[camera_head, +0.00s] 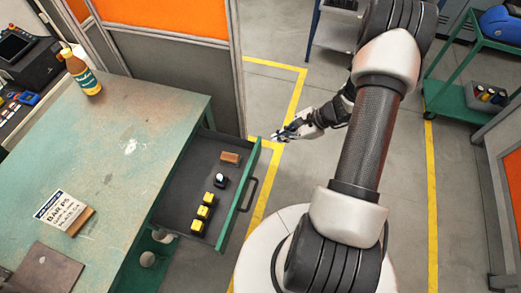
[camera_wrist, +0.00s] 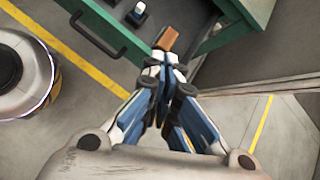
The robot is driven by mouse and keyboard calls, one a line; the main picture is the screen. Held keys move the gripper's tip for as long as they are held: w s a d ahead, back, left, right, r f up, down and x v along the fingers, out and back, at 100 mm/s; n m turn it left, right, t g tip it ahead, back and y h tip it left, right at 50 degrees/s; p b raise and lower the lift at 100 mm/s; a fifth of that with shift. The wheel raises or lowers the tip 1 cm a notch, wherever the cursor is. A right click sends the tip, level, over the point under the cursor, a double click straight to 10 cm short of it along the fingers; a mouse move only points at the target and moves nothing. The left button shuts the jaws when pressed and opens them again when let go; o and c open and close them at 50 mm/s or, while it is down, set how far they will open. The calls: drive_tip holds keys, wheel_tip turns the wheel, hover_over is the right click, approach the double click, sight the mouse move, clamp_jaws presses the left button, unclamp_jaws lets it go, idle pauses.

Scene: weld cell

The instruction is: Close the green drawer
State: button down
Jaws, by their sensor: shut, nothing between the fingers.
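The green drawer (camera_head: 238,203) is pulled out from the green workbench (camera_head: 135,110), its front panel and dark handle (camera_head: 249,194) facing right. Inside it lie a brown block (camera_head: 231,157), a small dark and white item (camera_head: 220,181) and several black and yellow items (camera_head: 203,212). My gripper (camera_head: 275,137) is shut and empty, just right of the drawer front's far corner in the head view. In the wrist view my gripper (camera_wrist: 172,60) points toward the drawer's green front edge (camera_wrist: 125,60), with the handle (camera_wrist: 98,36) to its left. I cannot tell whether it touches the drawer.
A bottle (camera_head: 80,70), a sign card (camera_head: 62,212) and a brown plate (camera_head: 42,270) are on the bench. A grey and orange partition (camera_head: 190,85) stands behind the drawer. A green cart (camera_head: 460,98) is at upper right.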

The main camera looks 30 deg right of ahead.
drive_tip(key=s+d+f+m+t+p, duration=0.1)
drive_tip(key=s+d+f+m, duration=0.15)
drive_tip(key=f, duration=0.35)
drive_tip(key=s+d+f+m+t, duration=0.1)
drive_tip(key=s+f+m, duration=0.15)
drive_tip(key=f, duration=0.35)
drive_tip(key=b, duration=0.2)
approach(254, 162)
drive_tip(key=x, duration=0.4)
drive_tip(key=shift+w+a+m+h, duration=0.2)
drive_tip(key=shift+a+m+h, duration=0.1)
drive_tip(key=shift+m, duration=0.1)
